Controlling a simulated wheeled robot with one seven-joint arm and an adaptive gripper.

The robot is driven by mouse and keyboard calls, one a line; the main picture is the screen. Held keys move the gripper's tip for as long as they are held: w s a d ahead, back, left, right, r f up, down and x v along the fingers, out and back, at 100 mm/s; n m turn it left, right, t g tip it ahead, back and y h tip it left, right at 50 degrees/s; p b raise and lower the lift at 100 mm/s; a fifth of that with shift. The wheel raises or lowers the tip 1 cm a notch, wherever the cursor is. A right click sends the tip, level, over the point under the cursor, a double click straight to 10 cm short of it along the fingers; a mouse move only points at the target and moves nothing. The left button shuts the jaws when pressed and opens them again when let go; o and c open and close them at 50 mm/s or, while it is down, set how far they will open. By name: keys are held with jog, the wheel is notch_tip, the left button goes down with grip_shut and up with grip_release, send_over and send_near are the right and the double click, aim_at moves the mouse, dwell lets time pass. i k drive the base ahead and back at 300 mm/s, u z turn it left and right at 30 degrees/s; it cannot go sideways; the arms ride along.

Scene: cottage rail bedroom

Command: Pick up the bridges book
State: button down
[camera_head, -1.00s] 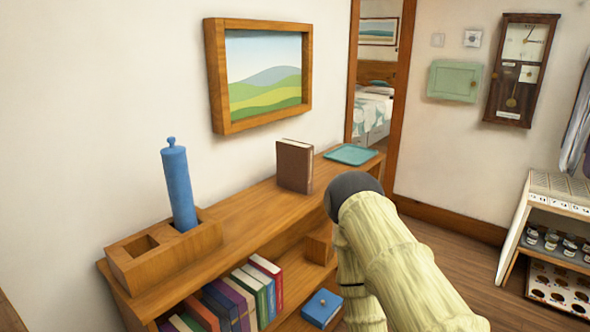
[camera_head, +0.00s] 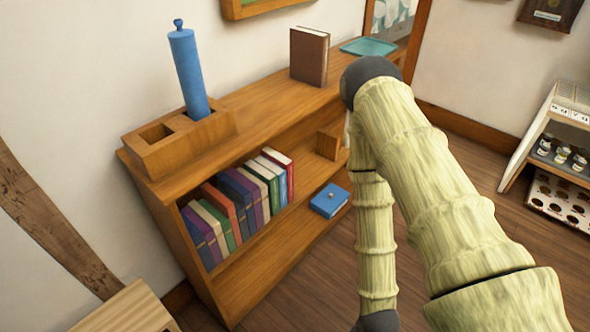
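A brown book (camera_head: 309,57) stands upright on top of the wooden bookshelf (camera_head: 262,105). I cannot read any titles, so I cannot tell which one is the bridges book. My arm crosses the right half of the view in front of the bookshelf's right end. My gripper does not show.
A wooden block (camera_head: 160,150) with a blue cylinder (camera_head: 188,72) stands on the bookshelf's left top. A teal tray (camera_head: 368,47) lies at its far end. A white rack (camera_head: 560,140) with jars stands at right. Bare floor (camera_head: 300,285) lies in front.

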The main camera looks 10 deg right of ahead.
aim_at(309, 49)
jog(key=z, duration=2.15)
jog(key=i, duration=2.05)
jog(key=u, duration=2.8)
